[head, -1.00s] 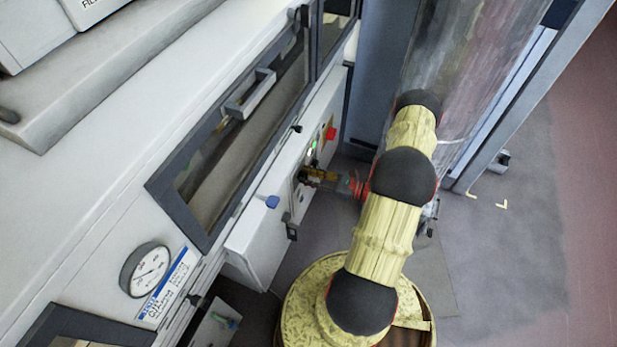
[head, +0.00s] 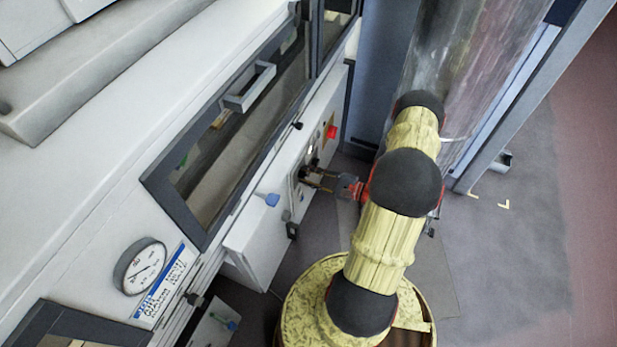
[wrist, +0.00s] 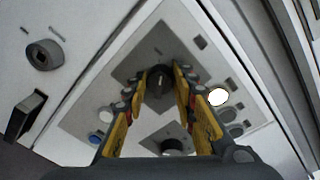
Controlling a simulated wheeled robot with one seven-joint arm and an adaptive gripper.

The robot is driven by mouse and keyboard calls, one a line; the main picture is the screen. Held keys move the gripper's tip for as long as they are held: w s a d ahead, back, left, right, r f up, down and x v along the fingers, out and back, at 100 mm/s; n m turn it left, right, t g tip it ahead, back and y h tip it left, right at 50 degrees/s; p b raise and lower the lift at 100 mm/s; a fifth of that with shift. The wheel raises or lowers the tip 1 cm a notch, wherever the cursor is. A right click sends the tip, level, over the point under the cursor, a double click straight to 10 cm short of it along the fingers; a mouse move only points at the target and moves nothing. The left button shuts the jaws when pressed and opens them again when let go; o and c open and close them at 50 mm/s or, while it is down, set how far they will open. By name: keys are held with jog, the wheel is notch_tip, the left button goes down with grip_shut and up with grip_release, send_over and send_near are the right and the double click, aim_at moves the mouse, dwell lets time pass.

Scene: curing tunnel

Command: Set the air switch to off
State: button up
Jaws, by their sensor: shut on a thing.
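A black rotary knob (wrist: 158,77) sits on a dark square plate on the white control panel (head: 314,150), with a small mark on the plate above it. My gripper (wrist: 159,88) faces the panel, and its yellow-sided fingers are shut on this knob, one on each side. In the head view my gripper (head: 312,178) reaches left from the arm to the panel face. The knob's label is too small to read, so I cannot tell its setting or whether it is the air switch. A second black knob (wrist: 173,146) sits on another dark plate, partly behind my gripper.
A lit white button (wrist: 218,97) and a blue button (wrist: 96,138) flank the gripped knob. Another knob (wrist: 43,55) and a black handle (wrist: 25,116) are at left. A red control (head: 331,132), an oven door handle (head: 250,88) and a gauge (head: 140,266) are nearby.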

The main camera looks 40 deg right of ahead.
jog(key=shift+a+n+b, duration=0.1)
jog(key=shift+n+b, duration=0.2)
jog(key=shift+n, duration=0.9)
jog(key=shift+r, duration=0.1)
jog(key=o, duration=1.2)
jog(key=shift+c, duration=0.2)
jog(key=shift+s, duration=0.1)
jog(key=v, duration=1.1)
jog(key=shift+s, duration=0.45)
